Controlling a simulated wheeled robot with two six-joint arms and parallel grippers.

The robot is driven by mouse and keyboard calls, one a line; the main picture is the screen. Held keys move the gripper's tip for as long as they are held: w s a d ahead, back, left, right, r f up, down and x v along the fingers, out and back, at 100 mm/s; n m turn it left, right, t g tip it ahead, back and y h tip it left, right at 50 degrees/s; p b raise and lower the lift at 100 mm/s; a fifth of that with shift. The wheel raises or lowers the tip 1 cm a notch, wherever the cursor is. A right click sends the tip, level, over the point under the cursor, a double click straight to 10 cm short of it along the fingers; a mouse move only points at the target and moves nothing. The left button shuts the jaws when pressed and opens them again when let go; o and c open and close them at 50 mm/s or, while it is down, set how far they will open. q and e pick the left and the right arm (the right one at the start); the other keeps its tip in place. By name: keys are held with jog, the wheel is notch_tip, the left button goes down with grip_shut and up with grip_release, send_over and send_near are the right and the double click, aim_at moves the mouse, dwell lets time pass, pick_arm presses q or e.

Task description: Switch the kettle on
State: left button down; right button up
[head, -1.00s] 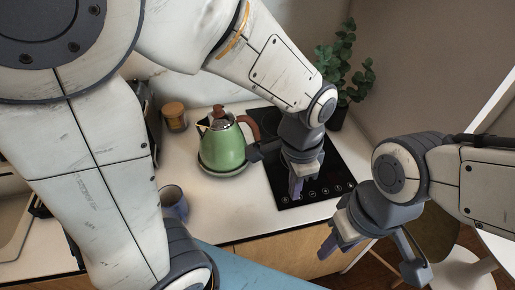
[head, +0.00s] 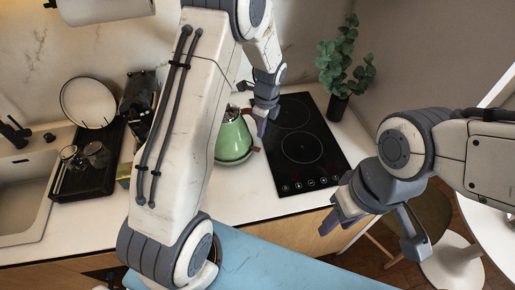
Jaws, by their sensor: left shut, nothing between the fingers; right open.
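The green kettle (head: 234,139) stands on the counter just left of the black hob. My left arm covers its left side, including the spout. Its brown handle is mostly hidden behind my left gripper. My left gripper (head: 262,127) is shut and empty, pointing down at the kettle's right side, by the handle. I cannot tell whether it touches the kettle. The kettle's switch cannot be made out. My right gripper (head: 374,232) is open and empty, in front of the counter at the lower right, away from the kettle.
The black hob (head: 302,147) lies flat right of the kettle, with a potted plant (head: 342,75) behind it. A dark drying rack (head: 88,170) with a plate (head: 88,103) and glasses stands left, beside the sink (head: 22,190). A round white table (head: 490,225) is at right.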

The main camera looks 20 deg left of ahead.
aim_at(259, 150)
pick_arm(q)
jog(key=shift+a+f+b, duration=0.2)
jog(key=shift+f+b, duration=1.4)
jog(key=shift+f, duration=0.2)
jog(key=shift+a+f+b, duration=0.15)
jog(key=shift+f+b, duration=1.4)
jog(key=shift+f, duration=0.2)
jog(key=shift+r, duration=0.1)
jog(key=shift+f+b, duration=0.5)
jog(key=shift+f, duration=0.45)
jog(key=shift+d+r, duration=0.15)
jog(key=d+p, duration=0.1)
jog(key=d+r, duration=0.1)
jog(key=shift+s+d+p, duration=0.15)
jog(key=shift+d+p, duration=0.2)
